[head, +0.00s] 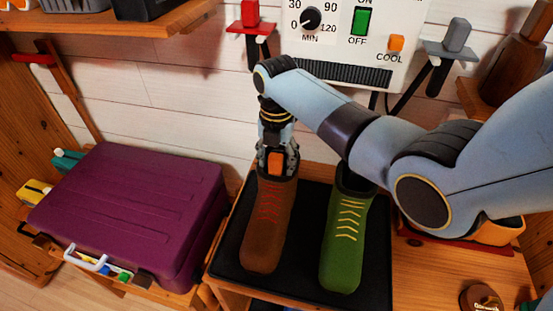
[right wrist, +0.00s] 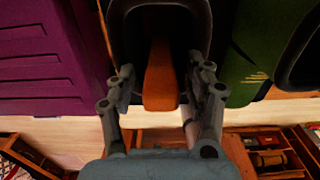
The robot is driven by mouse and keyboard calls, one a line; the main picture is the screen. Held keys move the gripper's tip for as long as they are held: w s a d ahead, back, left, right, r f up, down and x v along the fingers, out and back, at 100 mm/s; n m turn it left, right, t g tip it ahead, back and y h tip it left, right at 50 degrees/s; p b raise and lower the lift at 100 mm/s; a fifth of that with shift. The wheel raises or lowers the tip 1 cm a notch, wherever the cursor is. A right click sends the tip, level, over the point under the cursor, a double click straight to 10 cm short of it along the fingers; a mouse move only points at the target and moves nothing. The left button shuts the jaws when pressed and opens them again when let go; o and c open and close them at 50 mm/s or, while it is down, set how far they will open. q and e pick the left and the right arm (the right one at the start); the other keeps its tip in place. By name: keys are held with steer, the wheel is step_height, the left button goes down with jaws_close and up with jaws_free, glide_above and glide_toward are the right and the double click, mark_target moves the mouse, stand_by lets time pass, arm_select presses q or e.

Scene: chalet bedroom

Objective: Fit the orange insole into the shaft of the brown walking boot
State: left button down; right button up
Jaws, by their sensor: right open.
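The brown walking boot (head: 268,228) with red laces stands upright on a black mat (head: 309,237). The orange insole (head: 277,162) shows at the top of its shaft. In the right wrist view the insole (right wrist: 161,80) reaches into the boot's dark opening (right wrist: 133,24), its near end still outside; its far end is hidden in shadow. My right gripper (head: 275,164) is directly above the boot, pointing down. Its fingers (right wrist: 160,78) are open, one on each side of the insole, with visible gaps. My left gripper is not in view.
A green boot (head: 343,245) with yellow laces stands close to the right of the brown one. A purple suitcase (head: 135,210) lies to the left. A white control panel (head: 350,40) with a dial and switch is on the wall behind, flanked by red and grey holders.

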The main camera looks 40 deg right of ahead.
step_height(320, 180, up, 12)
stand_by(0.6)
stand_by(0.4)
